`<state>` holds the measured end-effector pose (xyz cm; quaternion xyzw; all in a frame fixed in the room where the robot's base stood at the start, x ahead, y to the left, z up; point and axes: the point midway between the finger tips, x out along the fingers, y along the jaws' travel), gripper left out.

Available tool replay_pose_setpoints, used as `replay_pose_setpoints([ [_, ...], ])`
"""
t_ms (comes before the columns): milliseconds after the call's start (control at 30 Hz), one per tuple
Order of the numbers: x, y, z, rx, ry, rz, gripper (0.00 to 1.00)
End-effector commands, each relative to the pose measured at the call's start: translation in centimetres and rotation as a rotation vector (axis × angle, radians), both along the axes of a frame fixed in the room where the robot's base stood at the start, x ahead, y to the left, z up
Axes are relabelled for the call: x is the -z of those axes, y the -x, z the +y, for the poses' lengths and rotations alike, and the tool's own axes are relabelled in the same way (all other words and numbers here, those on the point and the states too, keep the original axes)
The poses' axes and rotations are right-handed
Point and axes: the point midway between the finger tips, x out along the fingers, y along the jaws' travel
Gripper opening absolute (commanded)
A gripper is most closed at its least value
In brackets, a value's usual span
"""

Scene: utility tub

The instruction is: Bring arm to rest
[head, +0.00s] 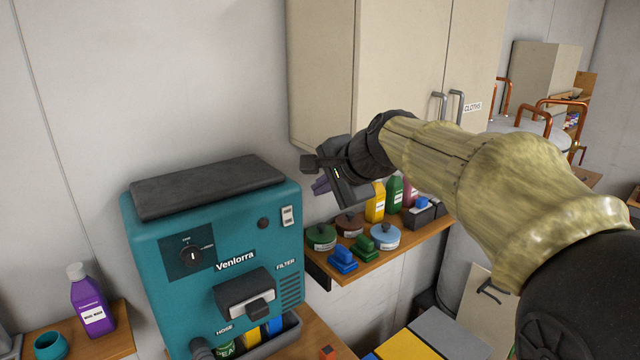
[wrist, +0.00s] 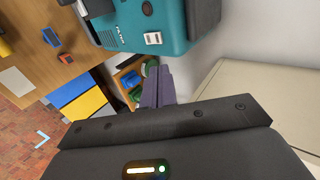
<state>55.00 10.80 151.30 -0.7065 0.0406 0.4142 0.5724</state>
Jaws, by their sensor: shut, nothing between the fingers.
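My arm reaches in from the right in the head view, and my gripper (head: 320,186) hangs in the air in front of the wall. It is above and right of the teal Venlorra machine (head: 150,235), below the beige cabinet's left part. In the wrist view my gripper's purple fingers (wrist: 157,88) are together with nothing between them. They point toward a small shelf and the teal machine (wrist: 165,20), and appear apart from both.
A wooden shelf (head: 408,246) below my gripper carries bottles, round tins and blue and green brushes. A beige cabinet (head: 400,60) hangs close above my wrist. A purple bottle (head: 88,302) stands at the left. The wall space above the machine is clear.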

Motion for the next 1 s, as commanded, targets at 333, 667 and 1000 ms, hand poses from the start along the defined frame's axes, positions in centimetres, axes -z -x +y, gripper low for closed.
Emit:
replay_pose_setpoints([
  [333,12.3,3.4,-3.6,-0.138,0.323,0.080,0.00],
  [667,28.2,14.2,-9.0,-0.566,0.768,0.208,0.00],
  [1000,33.3,20.4,-10.9,-0.834,0.908,0.243,0.00],
])
